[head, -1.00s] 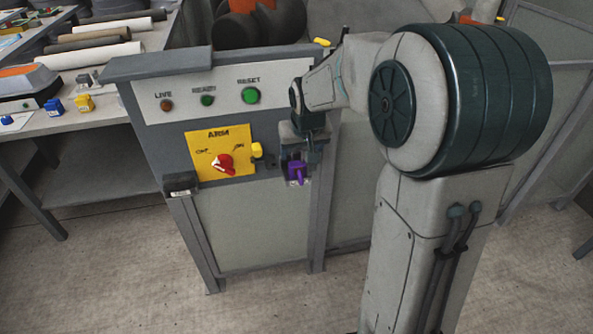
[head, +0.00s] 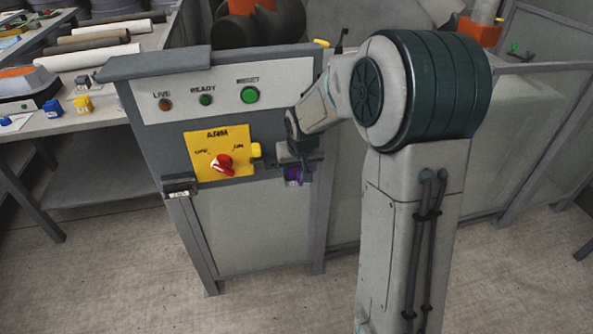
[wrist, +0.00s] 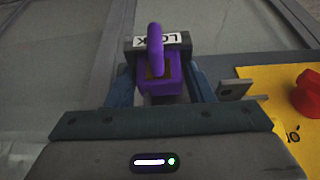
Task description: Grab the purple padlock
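The purple padlock (head: 294,176) is at the front of the grey control cabinet, right of the yellow ARM plate (head: 219,153). In the head view my gripper (head: 300,164) is at it and hides much of it. In the wrist view the padlock (wrist: 160,72) is between the two fingers of my gripper (wrist: 161,88), its shackle toward the top of the picture. The fingers are apart, one on each side of the body, with narrow gaps showing. Behind it is a dark holder with a white label reading LOCK (wrist: 182,39).
A red rotary switch (head: 222,165) sits on the yellow plate, with a yellow block (head: 256,150) at the plate's right edge. A small grey bracket (wrist: 236,89) stands close beside the right finger. A workbench (head: 95,125) with rolls and padlocks is at left.

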